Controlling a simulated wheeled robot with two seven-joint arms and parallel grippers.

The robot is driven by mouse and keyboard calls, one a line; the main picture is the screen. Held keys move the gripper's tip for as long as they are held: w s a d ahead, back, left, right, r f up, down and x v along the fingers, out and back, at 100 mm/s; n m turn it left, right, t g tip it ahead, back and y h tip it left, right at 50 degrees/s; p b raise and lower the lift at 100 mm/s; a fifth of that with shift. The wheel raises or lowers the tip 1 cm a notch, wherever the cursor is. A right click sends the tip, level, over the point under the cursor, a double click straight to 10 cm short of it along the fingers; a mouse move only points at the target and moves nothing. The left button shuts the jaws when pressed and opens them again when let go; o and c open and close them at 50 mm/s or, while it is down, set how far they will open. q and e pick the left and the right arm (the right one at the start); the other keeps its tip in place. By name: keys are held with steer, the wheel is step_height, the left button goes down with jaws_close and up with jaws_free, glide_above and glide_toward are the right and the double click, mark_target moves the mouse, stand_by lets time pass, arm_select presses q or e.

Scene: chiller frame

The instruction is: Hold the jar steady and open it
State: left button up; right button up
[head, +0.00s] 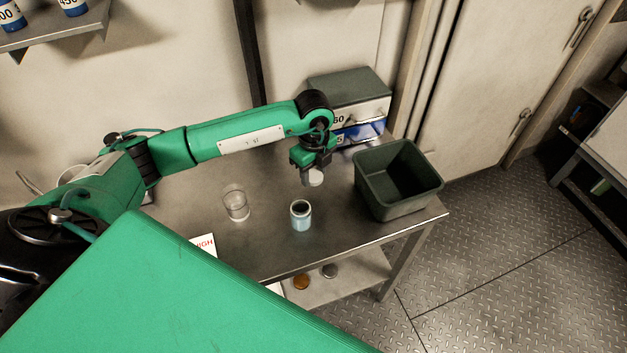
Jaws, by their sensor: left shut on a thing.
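The jar (300,217) stands upright on the metal table, pale blue with a dark open mouth. My left gripper (313,172) comes in from the left and is above and slightly behind the jar. It is shut on a whitish round lid (315,178), held clear of the jar. My right gripper is not in view.
A dark green bin (361,183) stands on the table's right end. A clear glass (236,204) stands left of the jar. Boxes (350,88) are stacked at the back. Small round items lie on the lower shelf (345,283). The table's front edge is close to the jar.

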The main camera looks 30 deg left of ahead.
mark_target(314, 191)
arm_select(q)
step_height(314, 191, down, 5)
steer(key=shift+r+p, duration=0.2)
steer(key=shift+p, duration=0.1)
steer(key=shift+f, duration=0.2)
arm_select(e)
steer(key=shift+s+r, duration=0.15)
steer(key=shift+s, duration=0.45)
arm_select(q)
steer(key=o, duration=1.1)
steer(key=shift+f, duration=0.1)
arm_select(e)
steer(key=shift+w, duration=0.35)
